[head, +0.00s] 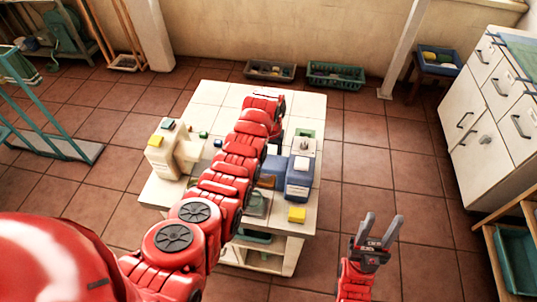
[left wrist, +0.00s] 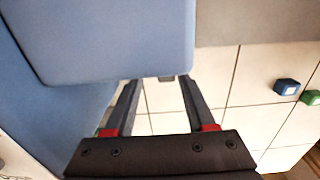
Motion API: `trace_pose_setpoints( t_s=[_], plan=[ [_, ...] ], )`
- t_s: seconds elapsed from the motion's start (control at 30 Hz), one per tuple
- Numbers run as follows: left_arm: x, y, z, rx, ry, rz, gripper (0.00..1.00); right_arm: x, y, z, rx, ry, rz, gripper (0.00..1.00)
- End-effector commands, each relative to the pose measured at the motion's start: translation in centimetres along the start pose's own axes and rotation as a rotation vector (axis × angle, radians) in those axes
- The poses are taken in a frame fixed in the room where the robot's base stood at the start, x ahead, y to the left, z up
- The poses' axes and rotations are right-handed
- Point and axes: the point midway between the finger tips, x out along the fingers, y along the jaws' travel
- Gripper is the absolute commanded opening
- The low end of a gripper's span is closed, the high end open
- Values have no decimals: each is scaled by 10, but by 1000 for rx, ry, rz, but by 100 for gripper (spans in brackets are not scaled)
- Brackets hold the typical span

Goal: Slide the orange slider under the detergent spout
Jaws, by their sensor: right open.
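A blue detergent container (head: 299,178) with a white label and a pale top stands at the right of the white tiled table (head: 212,96). A large blue body (left wrist: 120,40) fills the upper left of the left wrist view, very close. A small grey part (left wrist: 166,78) shows under its edge; I cannot tell whether it is the spout. I cannot make out the orange slider for certain. My left gripper (left wrist: 158,100) is open, its fingers apart below the blue body, tiles visible between them; my arm hides it in the head view. My right gripper (head: 377,232) is open and empty, off the table's right side.
A small blue block (left wrist: 287,87) and a green block (left wrist: 311,97) lie on the tiles.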

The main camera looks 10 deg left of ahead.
Motion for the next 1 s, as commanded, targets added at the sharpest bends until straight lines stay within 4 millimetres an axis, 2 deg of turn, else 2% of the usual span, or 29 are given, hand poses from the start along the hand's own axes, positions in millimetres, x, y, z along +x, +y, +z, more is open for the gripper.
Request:
trace_pose_setpoints(
  t_s=[0.3, 0.47, 0.6, 0.7, 0.73, 0.8, 1.0],
  plan=[
    [-1, -2, 0, -2, 1, -2, 57, 0, 0, 0, 0, 0, 0, 48],
    [-10, -2, -1, -3, 1, -3, 57, -5, 0, 1, 0, 0, 0, 48],
    [-29, -2, -1, -2, 3, -2, 57, -12, -1, 2, 0, 0, 0, 48],
    [-54, -2, -3, -2, 9, -2, 57, -22, -1, 4, 0, 0, 0, 48],
    [-65, -2, -2, -2, 9, -2, 57, -17, -1, 3, 0, 0, 0, 48],
    [-90, -2, -1, -3, 3, -3, 57, 5, 0, -1, 0, 0, 0, 48],
    [-130, -1, 0, -2, -1, -2, 57, 42, 2, -7, 0, 0, 0, 48]
  ],
)
